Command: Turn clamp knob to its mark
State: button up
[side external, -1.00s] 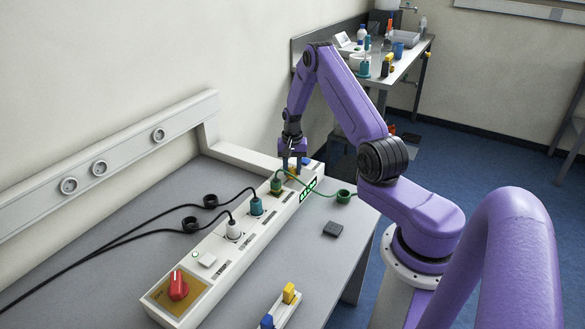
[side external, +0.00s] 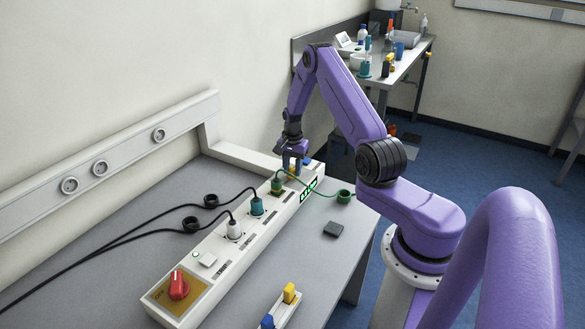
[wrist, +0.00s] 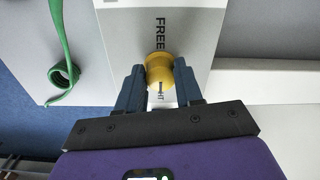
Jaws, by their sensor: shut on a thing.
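The clamp knob is a round yellow knob (wrist: 159,70) on the far end of the long white strip (wrist: 198,22). In the wrist view a "FREE" label is printed beyond it, and a partly hidden label ending in "HT" sits between the fingers. My gripper (wrist: 160,88) is shut on the knob, one dark blue finger at each side. In the side view my gripper (side external: 293,164) points down at the strip's far end and mostly hides the knob. I cannot make out a pointer on the knob.
A green cable (side external: 323,195) with a green ring (side external: 344,196) lies close to my gripper. Teal plugs (side external: 257,207), a white plug (side external: 234,229) and a red rotary switch (side external: 178,286) stand along the strip. A dark block (side external: 333,229) lies on the grey table (side external: 300,245).

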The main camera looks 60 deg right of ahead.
aim_at(292, 169)
jog(key=o, duration=1)
jog(key=shift+o, duration=0.2)
notch_tip(292, 169, up, 18)
jog(key=shift+f, duration=0.25)
